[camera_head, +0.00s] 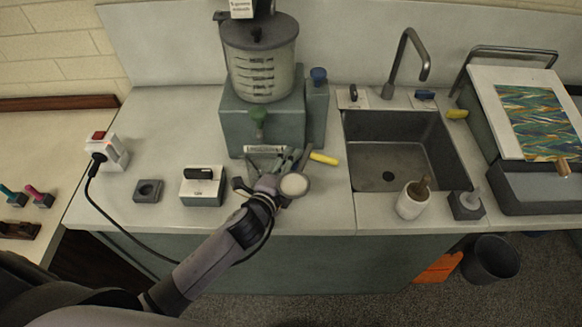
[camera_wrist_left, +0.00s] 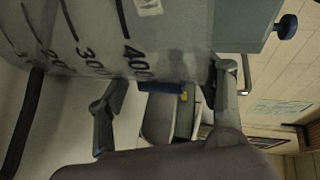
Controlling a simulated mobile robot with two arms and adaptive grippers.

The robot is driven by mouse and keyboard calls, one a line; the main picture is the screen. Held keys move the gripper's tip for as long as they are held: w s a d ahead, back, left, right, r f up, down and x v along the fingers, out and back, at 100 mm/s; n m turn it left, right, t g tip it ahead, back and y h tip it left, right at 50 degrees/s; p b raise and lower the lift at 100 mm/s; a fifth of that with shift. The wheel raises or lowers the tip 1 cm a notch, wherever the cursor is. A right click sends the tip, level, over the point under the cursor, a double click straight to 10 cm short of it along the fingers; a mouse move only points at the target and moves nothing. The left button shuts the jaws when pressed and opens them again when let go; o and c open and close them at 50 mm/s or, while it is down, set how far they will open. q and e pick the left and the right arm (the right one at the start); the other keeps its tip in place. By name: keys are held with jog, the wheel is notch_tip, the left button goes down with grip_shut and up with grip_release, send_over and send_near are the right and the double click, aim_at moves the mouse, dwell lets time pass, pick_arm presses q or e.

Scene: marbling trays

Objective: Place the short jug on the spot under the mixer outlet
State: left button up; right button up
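My left gripper (camera_head: 278,163) is in front of the base, below the outlet. In the left wrist view its two fingers (camera_wrist_left: 165,85) are spread wide with background showing between them. A clear surface marked 300 and 400 (camera_wrist_left: 80,35), seemingly the short jug, lies close at the fingertips; whether they touch is unclear. My right gripper is not in view.
A sink (camera_head: 395,150) lies to the right, with a white brush pot (camera_head: 410,206) at its front. A yellow-handled tool (camera_head: 324,158) lies beside my gripper. A small box (camera_head: 202,188) and a dark block (camera_head: 148,190) stand to the left. A cable crosses the left counter.

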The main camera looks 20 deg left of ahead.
pick_arm(q)
jog(key=shift+o, duration=0.6)
jog(key=shift+r, duration=0.15)
jog(key=shift+s, duration=0.35)
jog(key=b+v, duration=0.2)
jog(key=v, duration=0.9)
jog(key=shift+s, duration=0.15)
jog(key=shift+a, duration=0.1)
jog(key=shift+c, duration=0.5)
